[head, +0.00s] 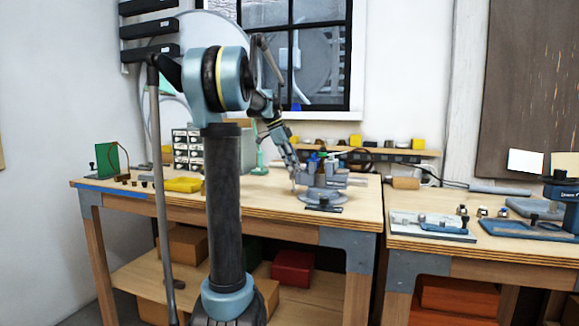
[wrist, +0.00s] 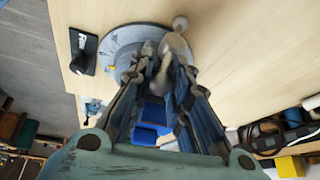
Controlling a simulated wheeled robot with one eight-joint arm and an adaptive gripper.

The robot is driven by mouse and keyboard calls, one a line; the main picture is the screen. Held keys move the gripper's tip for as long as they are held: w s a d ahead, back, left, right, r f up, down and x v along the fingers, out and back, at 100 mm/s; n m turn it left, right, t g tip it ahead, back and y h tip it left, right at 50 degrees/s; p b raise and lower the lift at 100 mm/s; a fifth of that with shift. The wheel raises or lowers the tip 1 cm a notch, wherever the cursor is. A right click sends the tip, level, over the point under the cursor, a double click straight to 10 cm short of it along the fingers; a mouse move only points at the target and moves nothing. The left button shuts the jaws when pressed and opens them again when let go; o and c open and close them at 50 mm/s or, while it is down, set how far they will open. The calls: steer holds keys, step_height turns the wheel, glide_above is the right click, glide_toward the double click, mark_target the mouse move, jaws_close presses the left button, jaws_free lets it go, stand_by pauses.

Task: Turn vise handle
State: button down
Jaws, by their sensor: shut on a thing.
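The vise (head: 322,192) stands on its round grey base on the workbench, right of my arm in the head view. In the wrist view its round base (wrist: 122,42) shows beyond the fingers. The pale vise handle (wrist: 178,38), with a knob at its end, runs between the fingertips. My gripper (wrist: 164,62) is shut on the handle. In the head view my gripper (head: 295,172) points down at the left side of the vise. Much of the vise body is hidden behind the fingers in the wrist view.
A dark flat piece (head: 324,208) lies before the vise. Small drawers (head: 188,150) and a yellow item (head: 183,185) are to the left. A second bench (head: 475,262) with tools stands right. The wooden benchtop (head: 270,205) is bare at the front.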

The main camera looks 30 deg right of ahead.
steer(key=shift+a, duration=0.1)
steer(key=c, duration=1.5)
jaws_free()
steer(key=shift+o, duration=0.2)
steer(key=v, duration=1.2)
steer(key=shift+f, duration=0.1)
